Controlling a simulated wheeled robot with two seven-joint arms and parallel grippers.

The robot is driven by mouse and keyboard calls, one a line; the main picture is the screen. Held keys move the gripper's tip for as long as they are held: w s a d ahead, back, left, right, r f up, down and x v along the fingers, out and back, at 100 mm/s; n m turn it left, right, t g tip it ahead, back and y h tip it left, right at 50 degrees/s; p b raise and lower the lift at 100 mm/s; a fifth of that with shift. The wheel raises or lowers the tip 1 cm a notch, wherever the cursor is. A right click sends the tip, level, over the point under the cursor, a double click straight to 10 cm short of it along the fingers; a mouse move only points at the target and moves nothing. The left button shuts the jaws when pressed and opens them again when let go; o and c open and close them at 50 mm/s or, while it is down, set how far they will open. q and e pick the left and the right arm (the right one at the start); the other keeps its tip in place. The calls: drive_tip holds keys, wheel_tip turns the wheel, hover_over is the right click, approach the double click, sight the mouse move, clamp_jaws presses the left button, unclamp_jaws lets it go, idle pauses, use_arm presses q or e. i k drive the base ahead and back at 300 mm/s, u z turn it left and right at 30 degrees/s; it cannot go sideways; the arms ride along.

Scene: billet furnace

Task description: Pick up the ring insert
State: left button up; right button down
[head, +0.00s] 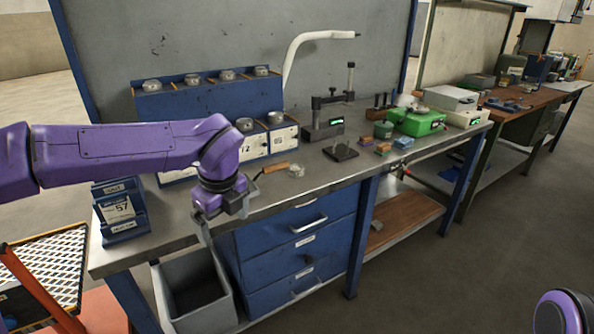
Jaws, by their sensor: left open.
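A small silvery ring (296,171) lies on the steel workbench (330,176), beside a wooden-handled tool (275,168); it looks like a ring insert. Similar round metal pieces (227,74) sit along the top of a blue stepped rack (205,103), with more on its lower step (275,118). My left gripper (226,222) is open and empty, pointing down at the bench's front edge, left of the loose ring and apart from it. My arm hides part of the rack's lower step. My right gripper is out of view.
A gauge stand (340,151) stands behind and right of the ring. Green cases (418,121) and small blocks are farther right. A blue label holder (119,208) stands at the left end. A grey bin (195,290) is below, beside blue drawers (300,245).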

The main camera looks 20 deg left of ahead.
sight(295, 170)
drive_tip(key=i, duration=1.4)
